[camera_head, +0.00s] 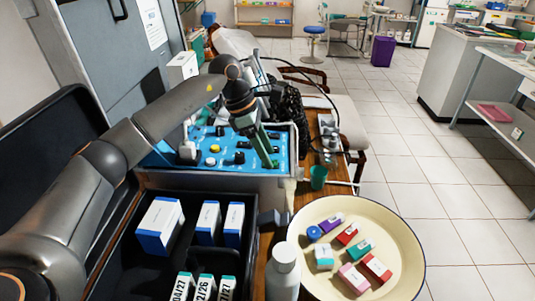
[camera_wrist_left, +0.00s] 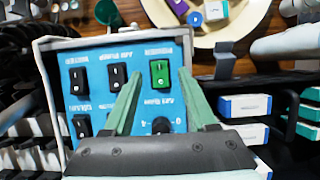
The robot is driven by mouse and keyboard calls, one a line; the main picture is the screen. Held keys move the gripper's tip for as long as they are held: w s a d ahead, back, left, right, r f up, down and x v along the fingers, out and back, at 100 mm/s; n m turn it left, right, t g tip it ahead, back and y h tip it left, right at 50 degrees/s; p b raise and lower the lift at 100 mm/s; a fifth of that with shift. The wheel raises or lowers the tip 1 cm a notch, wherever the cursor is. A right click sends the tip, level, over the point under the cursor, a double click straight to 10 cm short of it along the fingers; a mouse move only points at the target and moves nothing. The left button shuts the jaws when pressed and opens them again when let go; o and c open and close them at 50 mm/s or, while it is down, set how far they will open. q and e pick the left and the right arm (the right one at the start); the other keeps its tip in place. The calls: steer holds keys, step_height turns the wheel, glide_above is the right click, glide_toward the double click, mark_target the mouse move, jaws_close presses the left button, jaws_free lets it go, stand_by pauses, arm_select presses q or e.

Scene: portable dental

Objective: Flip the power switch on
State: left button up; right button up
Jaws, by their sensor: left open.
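The blue control panel (camera_head: 225,158) sits in a grey case behind the black tray; it also shows in the left wrist view (camera_wrist_left: 90,58). A green rocker switch (camera_wrist_left: 159,74) stands out there among several black rocker switches (camera_wrist_left: 117,76). Its label is upside down and too blurred to read. My left gripper (camera_head: 268,160) reaches down over the right part of the panel. In the left wrist view its two fingers (camera_wrist_left: 160,80) are open and empty, with the green switch showing between the tips. Contact cannot be told. My right gripper is not in view.
A black tray (camera_head: 185,258) with several boxes lies in front of the panel. A cream round dish (camera_head: 405,235) with small coloured boxes stands at the right, beside a white bottle (camera_head: 283,272). A green cup (camera_head: 318,177) stands near the panel's right side.

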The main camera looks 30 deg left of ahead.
arm_select(q)
steer(key=shift+w+d+f, duration=0.1)
steer(key=shift+d+f, duration=0.05)
steer(key=shift+f, duration=0.15)
steer(key=shift+c, duration=0.4)
jaws_close()
